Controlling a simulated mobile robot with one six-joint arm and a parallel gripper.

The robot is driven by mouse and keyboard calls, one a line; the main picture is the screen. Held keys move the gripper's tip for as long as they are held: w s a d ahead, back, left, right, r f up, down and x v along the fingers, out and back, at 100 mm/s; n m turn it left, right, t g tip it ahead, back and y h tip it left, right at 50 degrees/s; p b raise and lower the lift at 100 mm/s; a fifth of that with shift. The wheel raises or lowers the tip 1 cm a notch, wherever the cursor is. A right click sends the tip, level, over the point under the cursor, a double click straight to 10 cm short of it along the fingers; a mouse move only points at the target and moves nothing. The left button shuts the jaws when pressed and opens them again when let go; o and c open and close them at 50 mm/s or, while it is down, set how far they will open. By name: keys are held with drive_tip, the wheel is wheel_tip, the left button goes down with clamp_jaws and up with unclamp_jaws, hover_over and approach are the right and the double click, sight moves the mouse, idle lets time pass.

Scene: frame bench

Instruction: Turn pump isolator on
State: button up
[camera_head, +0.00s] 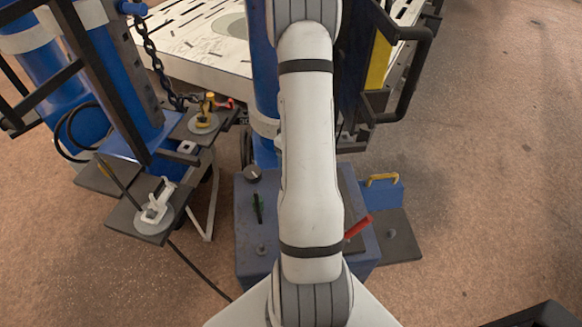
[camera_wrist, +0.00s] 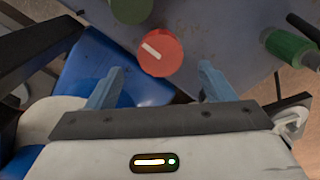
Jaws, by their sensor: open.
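A round red knob (camera_wrist: 160,55) with a white pointer line sits on a grey panel (camera_wrist: 205,25) in the wrist view. The line slants from upper left to lower right. No label is readable, so I cannot tell for sure whether this is the pump isolator. My gripper (camera_wrist: 163,72) is open and empty, with one blue-grey finger on each side below the knob. The fingers look apart from it. In the head view my arm hides the gripper and the red knob.
A dark green knob (camera_wrist: 132,8) is just above the red one, and a green handle (camera_wrist: 290,47) is at right. Open floor (camera_head: 500,200) lies right.

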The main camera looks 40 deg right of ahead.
wheel_tip(320, 180, down, 6)
drive_tip(key=shift+r, duration=0.1)
drive_tip(key=shift+c, duration=0.5)
drive_tip(key=c, duration=0.9)
drive_tip(key=shift+a, duration=0.15)
